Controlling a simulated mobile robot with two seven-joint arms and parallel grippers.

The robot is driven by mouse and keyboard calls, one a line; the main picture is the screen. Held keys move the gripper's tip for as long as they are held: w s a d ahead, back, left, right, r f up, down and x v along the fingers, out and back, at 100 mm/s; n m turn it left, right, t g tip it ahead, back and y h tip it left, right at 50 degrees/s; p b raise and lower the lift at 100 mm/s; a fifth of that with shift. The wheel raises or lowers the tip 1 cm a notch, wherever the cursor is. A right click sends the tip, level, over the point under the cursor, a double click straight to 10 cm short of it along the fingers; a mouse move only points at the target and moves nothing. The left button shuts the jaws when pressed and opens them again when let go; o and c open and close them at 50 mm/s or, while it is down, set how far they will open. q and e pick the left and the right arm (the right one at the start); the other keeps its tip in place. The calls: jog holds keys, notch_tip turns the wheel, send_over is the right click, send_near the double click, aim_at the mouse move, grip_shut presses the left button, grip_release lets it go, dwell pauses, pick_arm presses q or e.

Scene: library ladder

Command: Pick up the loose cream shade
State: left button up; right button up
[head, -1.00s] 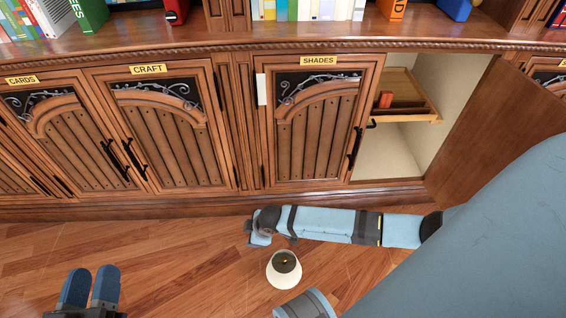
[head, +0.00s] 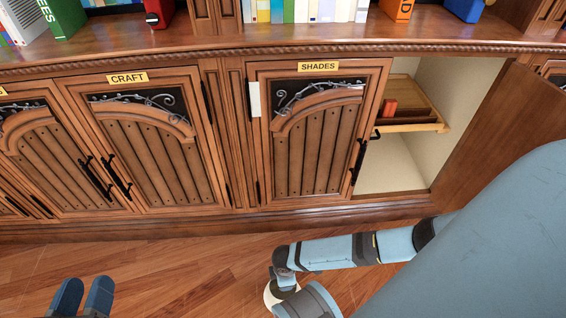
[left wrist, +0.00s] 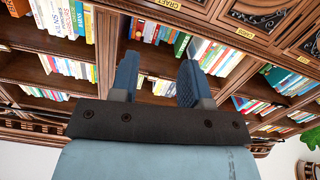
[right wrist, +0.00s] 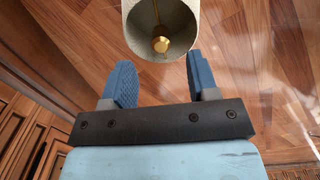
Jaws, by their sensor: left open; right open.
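The loose cream shade (head: 268,297) stands on the wooden floor, mostly hidden behind my right arm in the head view. In the right wrist view the shade (right wrist: 133,12) is at the top middle, cut off by the frame edge, with a brass fitting (right wrist: 160,40) inside its round opening. My right gripper (right wrist: 160,58) is open and empty, with the shade just beyond and between its fingertips. I cannot tell whether they touch it. My left gripper (head: 83,285) is open and empty at the lower left, over the floor, away from the shade.
The cabinet door labelled SHADES (head: 318,130) is shut. To its right a compartment stands open, with a wooden tray (head: 430,127) holding a small red item (head: 389,107). Its open door (head: 490,150) swings out at right. The left floor (head: 170,275) is clear.

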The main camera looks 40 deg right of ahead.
jog(key=f+b, duration=0.2)
jog(key=f, duration=0.1)
jog(key=f+b, duration=0.1)
jog(key=shift+w+a+f+b, duration=0.15)
jog(key=shift+a+f+b, duration=0.05)
jog(key=shift+a+b, duration=0.1)
jog(key=shift+d+f, duration=0.1)
jog(key=shift+f, duration=0.35)
pick_arm(q)
jog(key=w+m, duration=0.1)
jog(key=w+a+m+t, duration=0.1)
jog(key=shift+a+r+m+h, duration=0.1)
jog(key=shift+r+m+h, duration=0.2)
jog(key=shift+m+h, duration=0.1)
jog(key=shift+f+t, duration=0.1)
jog(key=shift+t, duration=0.2)
pick_arm(e)
jog(key=shift+r, duration=0.1)
grip_shut()
